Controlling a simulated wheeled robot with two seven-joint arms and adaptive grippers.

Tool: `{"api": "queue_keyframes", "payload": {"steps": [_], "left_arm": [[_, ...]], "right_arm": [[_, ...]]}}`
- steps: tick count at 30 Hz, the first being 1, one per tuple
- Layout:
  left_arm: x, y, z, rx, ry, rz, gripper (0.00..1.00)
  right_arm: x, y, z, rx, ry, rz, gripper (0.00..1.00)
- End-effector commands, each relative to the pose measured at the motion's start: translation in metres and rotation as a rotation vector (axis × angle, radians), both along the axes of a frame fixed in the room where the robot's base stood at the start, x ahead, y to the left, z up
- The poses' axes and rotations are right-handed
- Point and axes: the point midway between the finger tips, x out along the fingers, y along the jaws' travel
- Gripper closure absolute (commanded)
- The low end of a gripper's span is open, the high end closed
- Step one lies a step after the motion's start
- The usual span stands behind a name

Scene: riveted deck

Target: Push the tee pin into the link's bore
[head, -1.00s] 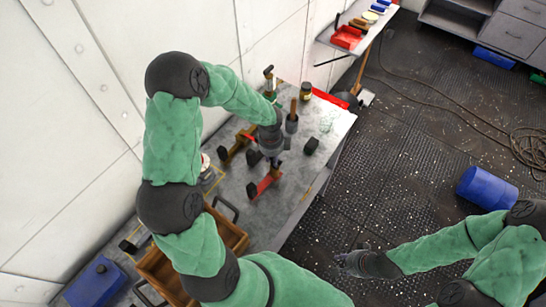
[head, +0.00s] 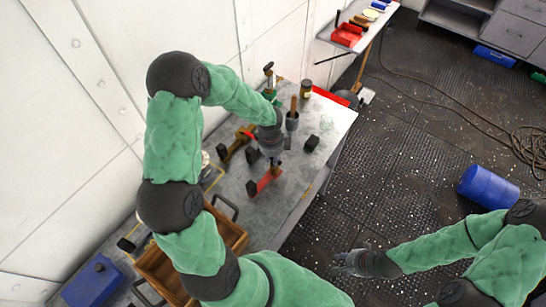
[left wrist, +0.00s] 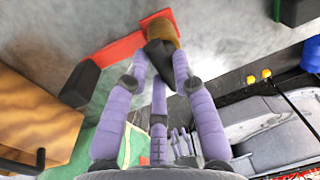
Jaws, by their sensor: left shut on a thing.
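My left gripper (head: 274,160) points down over the workbench. In the left wrist view its purple fingers (left wrist: 160,62) are closed around a dark piece, which I take to be the tee pin (left wrist: 158,55). A red bar with a brown round end, which I take to be the link (head: 264,182), lies under the gripper; it also shows in the left wrist view (left wrist: 118,46). The dark piece meets or overlaps the brown end; I cannot tell how deep it sits. The bore is hidden. My right gripper (head: 350,260) hangs empty over the floor, its fingers apart.
A black block (left wrist: 80,85) stands by the red bar. A dark holder (head: 292,121), a jar (head: 306,88) and a black block (head: 312,143) stand at the back.

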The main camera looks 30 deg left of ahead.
Motion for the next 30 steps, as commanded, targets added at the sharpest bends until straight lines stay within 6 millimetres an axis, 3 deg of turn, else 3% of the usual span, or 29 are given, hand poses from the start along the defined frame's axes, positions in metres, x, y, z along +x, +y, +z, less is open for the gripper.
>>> {"api": "queue_keyframes", "payload": {"steps": [1, 2, 4, 5, 17, 22, 30], "left_arm": [[0.000, 0.000, -0.001, 0.000, -0.001, 0.000, 1.00], [0.000, 0.000, -0.001, 0.000, -0.001, 0.000, 0.71], [0.000, 0.000, -0.001, 0.000, -0.001, 0.000, 0.51], [0.000, 0.000, -0.001, 0.000, -0.001, 0.000, 0.46], [0.000, 0.000, 0.004, 0.001, -0.001, 0.000, 0.46], [0.000, 0.001, 0.026, 0.003, -0.004, 0.000, 0.46], [-0.004, 0.002, 0.079, 0.001, -0.005, 0.001, 0.46]], "right_arm": [[0.000, 0.000, -0.001, 0.000, 0.000, 0.000, 0.63], [0.000, 0.000, -0.001, 0.000, 0.000, 0.000, 0.63], [0.000, 0.000, -0.001, 0.000, 0.000, 0.000, 0.63], [0.000, 0.000, -0.001, 0.000, 0.000, 0.000, 0.63], [0.000, 0.000, -0.001, 0.000, 0.000, 0.000, 0.63], [0.000, 0.000, -0.001, 0.000, 0.000, 0.000, 0.63], [0.000, 0.000, -0.001, 0.000, 0.000, 0.000, 0.63]]}}
